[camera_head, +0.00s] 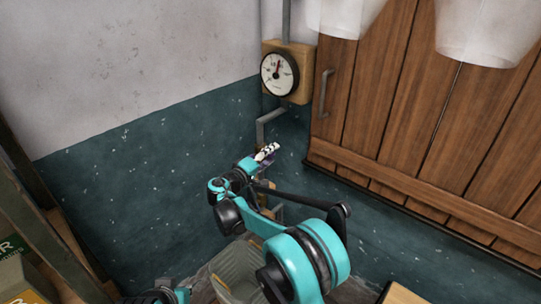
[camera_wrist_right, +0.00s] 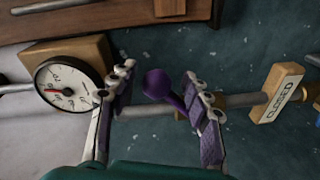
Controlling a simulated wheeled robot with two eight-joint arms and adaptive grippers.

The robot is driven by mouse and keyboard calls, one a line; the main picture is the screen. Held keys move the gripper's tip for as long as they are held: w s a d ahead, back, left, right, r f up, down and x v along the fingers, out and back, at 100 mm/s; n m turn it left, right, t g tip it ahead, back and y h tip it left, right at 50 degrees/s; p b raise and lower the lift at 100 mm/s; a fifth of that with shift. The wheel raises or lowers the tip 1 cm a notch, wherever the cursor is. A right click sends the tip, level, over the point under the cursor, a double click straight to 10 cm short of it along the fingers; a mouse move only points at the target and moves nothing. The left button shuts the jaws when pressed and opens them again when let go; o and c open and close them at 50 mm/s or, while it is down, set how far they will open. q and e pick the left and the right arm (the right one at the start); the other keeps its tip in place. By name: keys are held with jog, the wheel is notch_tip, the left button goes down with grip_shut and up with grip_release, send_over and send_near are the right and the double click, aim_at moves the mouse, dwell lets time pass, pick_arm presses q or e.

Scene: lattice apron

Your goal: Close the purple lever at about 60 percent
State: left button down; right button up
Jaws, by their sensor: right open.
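The purple lever (camera_wrist_right: 157,84) shows in the right wrist view as a round purple knob on a short purple stem. The stem runs down and right toward a brass-coloured valve body on a grey pipe (camera_wrist_right: 150,110). My right gripper (camera_wrist_right: 160,74) is open, with one finger on each side of the knob. The knob looks apart from the left finger; the right finger overlaps the stem, and I cannot tell whether it touches. In the head view my right gripper (camera_head: 267,152) is at the pipe below the gauge and hides the lever.
A round gauge (camera_head: 279,74) on a wooden block is on the wall above; it also shows in the wrist view (camera_wrist_right: 66,84). A "CLOSED" sign (camera_wrist_right: 277,94) is by the pipe. Wooden planks with a handle (camera_head: 323,92) stand right. A pale bin (camera_head: 238,268) is below my arm.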

jog(key=v, duration=1.1)
jog(key=shift+a, duration=0.2)
jog(key=shift+s, duration=0.1)
jog(key=s+d+m+g+y, duration=0.1)
jog(key=s+d+g+y, duration=0.15)
jog(key=s+d, duration=0.5)
jog(key=s+d+m+g+y, duration=0.1)
jog(key=s+d+g+y, duration=0.3)
jog(key=d, duration=0.6)
jog(key=s+d+f+m+y, duration=0.1)
jog(key=s+f, duration=0.3)
jog(key=s, duration=0.7)
jog(key=s+d+f+m+y, duration=0.1)
jog(key=s+f+m+y, duration=0.2)
jog(key=s, duration=0.8)
jog(key=shift+f+m, duration=0.4)
jog(key=shift+f, duration=0.5)
jog(key=shift+o, duration=0.4)
jog(key=shift+d, duration=0.1)
